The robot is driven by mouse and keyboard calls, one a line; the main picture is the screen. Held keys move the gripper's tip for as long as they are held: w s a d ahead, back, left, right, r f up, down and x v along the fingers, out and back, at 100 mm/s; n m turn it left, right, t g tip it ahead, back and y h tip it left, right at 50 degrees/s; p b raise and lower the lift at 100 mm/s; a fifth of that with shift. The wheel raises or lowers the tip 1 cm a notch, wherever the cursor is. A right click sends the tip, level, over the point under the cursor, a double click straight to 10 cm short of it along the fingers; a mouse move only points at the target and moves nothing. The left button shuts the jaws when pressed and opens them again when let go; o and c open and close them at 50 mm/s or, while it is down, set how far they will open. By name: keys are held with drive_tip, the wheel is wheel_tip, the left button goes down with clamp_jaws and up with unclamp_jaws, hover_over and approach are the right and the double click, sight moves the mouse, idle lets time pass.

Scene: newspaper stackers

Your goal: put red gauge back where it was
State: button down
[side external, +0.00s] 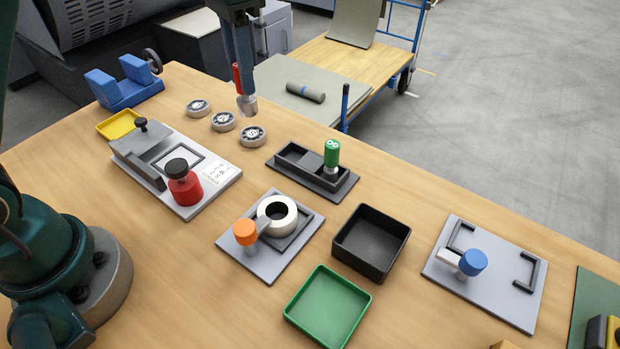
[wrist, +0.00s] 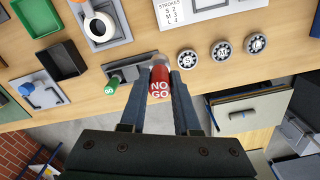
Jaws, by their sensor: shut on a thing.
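The red gauge (wrist: 159,82), marked NO GO, is held between the two fingers of my gripper (wrist: 163,84). In the side view the gauge (side external: 237,78) hangs in my gripper (side external: 241,82), its silver end (side external: 247,104) pointing down above the back part of the table. A black gauge rack (side external: 345,187) lies to the right and nearer the camera. The green gauge (side external: 332,152) stands upright at its right end. The rack's left part is free of any gauge. The wrist view also shows the green gauge (wrist: 111,88).
Three round discs (side external: 224,122) lie left of and below my gripper. A cart (side external: 340,65) is beyond the table edge.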

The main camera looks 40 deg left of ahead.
drive_tip(key=w+a+n, duration=0.1)
drive_tip(key=a+n, duration=0.1)
drive_tip(key=a, duration=0.4)
drive_tip(key=shift+w+d+f, duration=0.6)
drive_tip(key=shift+d+f, duration=1.2)
drive_tip(key=shift+f, duration=0.05)
drive_tip(key=shift+w+d+f, duration=0.6)
drive_tip(key=shift+d+f, duration=1.2)
drive_tip(key=shift+f, duration=0.1)
drive_tip(key=shift+w+d+f, duration=0.6)
drive_tip(key=shift+d+f, duration=1.2)
drive_tip(key=shift+f, duration=0.05)
drive_tip(key=shift+f, duration=0.1)
drive_tip(key=c, duration=0.6)
unclamp_jaws()
drive_tip(key=shift+c, duration=0.2)
